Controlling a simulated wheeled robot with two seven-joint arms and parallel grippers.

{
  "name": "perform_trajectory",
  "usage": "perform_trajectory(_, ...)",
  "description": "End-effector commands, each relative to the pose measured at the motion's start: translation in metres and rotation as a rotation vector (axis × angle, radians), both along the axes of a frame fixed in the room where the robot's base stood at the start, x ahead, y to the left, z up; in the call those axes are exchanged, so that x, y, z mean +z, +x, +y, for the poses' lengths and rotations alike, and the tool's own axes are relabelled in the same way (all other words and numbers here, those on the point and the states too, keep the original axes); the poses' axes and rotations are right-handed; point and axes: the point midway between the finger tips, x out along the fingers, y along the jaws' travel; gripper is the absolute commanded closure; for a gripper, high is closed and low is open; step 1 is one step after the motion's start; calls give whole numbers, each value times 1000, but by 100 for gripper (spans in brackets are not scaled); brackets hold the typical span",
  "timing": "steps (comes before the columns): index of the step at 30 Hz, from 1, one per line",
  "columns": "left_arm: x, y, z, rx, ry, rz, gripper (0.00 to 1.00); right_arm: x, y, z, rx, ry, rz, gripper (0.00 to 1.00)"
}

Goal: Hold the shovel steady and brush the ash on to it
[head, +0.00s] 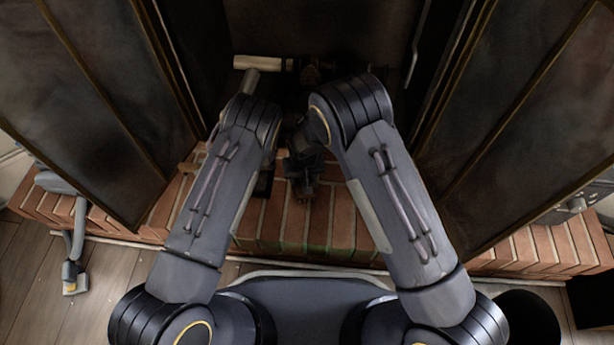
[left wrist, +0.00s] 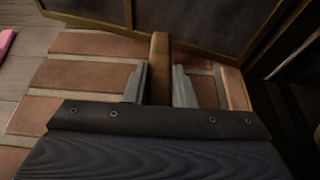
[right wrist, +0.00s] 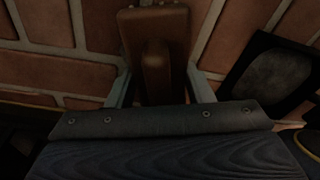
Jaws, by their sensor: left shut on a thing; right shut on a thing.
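My left gripper (left wrist: 158,84) is shut on the brown wooden handle of the shovel (left wrist: 160,60). In the head view my left forearm hides most of this grip. The shovel's black pan (right wrist: 262,40) shows at the right of the right wrist view, apart from the brush, with a grey surface inside. I cannot tell whether that grey is ash. My right gripper (right wrist: 160,90) is shut on the brown wooden brush (right wrist: 155,20), just over the bricks. The brush (head: 304,187) also shows between my forearms in the head view. Its bristles are hidden, and no separate ash is clear.
The brick hearth (head: 325,220) lies under both grippers. Dark framed screen panels (head: 95,100) and (head: 545,100) stand at both sides. Pale logs (head: 262,63) lie at the back of the firebox. A pink object (left wrist: 6,41) is on the wooden floor at the left.

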Motion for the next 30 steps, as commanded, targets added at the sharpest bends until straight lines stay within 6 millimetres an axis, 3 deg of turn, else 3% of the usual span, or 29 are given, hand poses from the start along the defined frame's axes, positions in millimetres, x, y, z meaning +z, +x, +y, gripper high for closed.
perform_trajectory(6,0,0,0,0,1,-1,100,1,1,12,0,0,-2,71)
perform_trajectory(20,0,0,0,0,1,0,100,1,2,16,0,0,-2,71)
perform_trajectory(30,-1,1,-5,-7,-4,-1,100,-1,3,41,5,9,-6,74)
